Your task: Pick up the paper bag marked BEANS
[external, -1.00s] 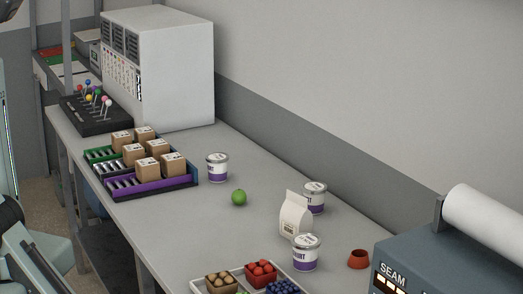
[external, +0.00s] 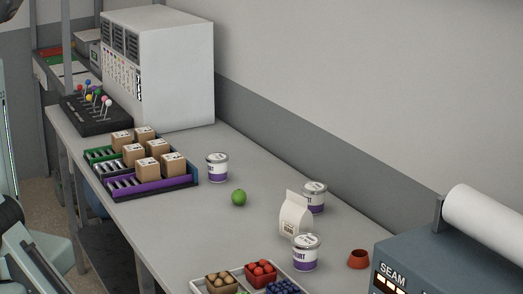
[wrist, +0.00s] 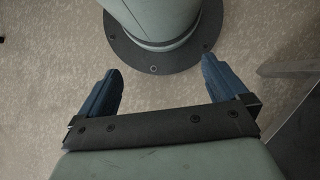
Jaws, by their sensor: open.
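A white paper bag (external: 294,215) with a folded, peaked top stands upright on the grey table in the external view. Its marking is too small to read. It stands close among white and purple tubs and partly covers the one behind it. My gripper (wrist: 160,85) shows in the wrist view with its two dark blue fingers wide apart and nothing between them. It points down at the floor and my own base, away from the table top. The gripper is not visible in the external view.
Tubs stand behind the bag (external: 316,197), in front of it (external: 306,254) and farther left (external: 217,167). A green lime (external: 239,198), a red-brown cup (external: 358,259), a fruit tray (external: 196,287), a rack of small boxes (external: 148,193) and a SEAM machine (external: 440,262) surround it.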

